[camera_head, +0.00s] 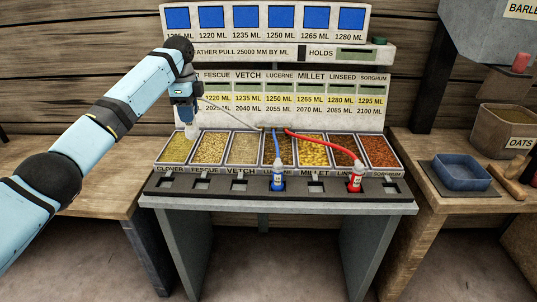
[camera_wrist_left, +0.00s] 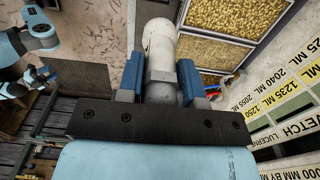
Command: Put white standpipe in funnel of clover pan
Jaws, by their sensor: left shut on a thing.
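My left gripper (camera_head: 187,117) is above the back of the clover pan (camera_head: 172,152), the leftmost pan of the row. It is shut on the white standpipe (camera_head: 191,131). In the left wrist view the white standpipe (camera_wrist_left: 160,42) shows between the blue fingers of the left gripper (camera_wrist_left: 161,85). A thin pale line runs from near the gripper to the row's middle. A pale slot (camera_head: 167,183) in the dark front rail lies below the clover pan; I cannot make out its funnel shape. The standpipe appears apart from that slot.
A blue standpipe (camera_head: 278,178) and a red standpipe (camera_head: 355,178) stand in the front rail (camera_head: 215,190), each on a coloured hose. Several grain pans fill the row. A labelled board (camera_head: 290,118) rises behind. A blue tray (camera_head: 462,172) sits on the right bench.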

